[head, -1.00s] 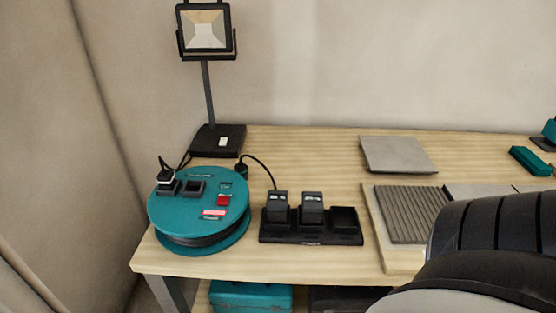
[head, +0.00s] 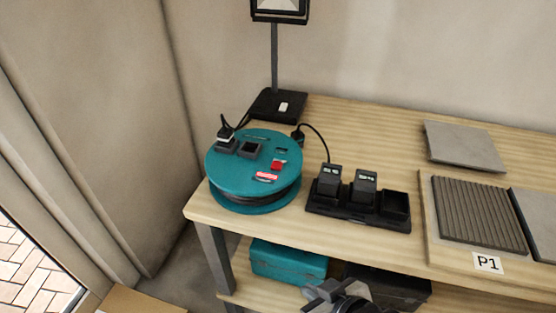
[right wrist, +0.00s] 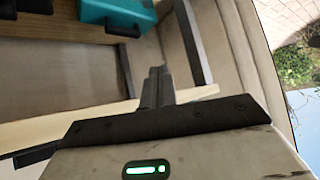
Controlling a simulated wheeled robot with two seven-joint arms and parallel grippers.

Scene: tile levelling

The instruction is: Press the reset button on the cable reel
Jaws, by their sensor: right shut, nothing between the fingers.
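The teal cable reel (head: 228,172) lies flat on the left end of the workbench. On its top face are a red button or switch (head: 278,165), a red-and-white label (head: 266,176) and dark sockets (head: 249,149), one with a plug (head: 226,133) in it. My right gripper (head: 328,291) is at the bottom of the head view, in front of and below the bench top, clear of the reel. In the right wrist view its fingers (right wrist: 156,85) are together and hold nothing. My left gripper is not in view.
A black charger (head: 355,218) with two batteries stands right of the reel. A lamp base (head: 278,105) stands behind it. Grey tiles (head: 464,146) lie further right. The bench's front edge (head: 300,237) and a teal case (head: 288,262) on the lower shelf are near my right gripper.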

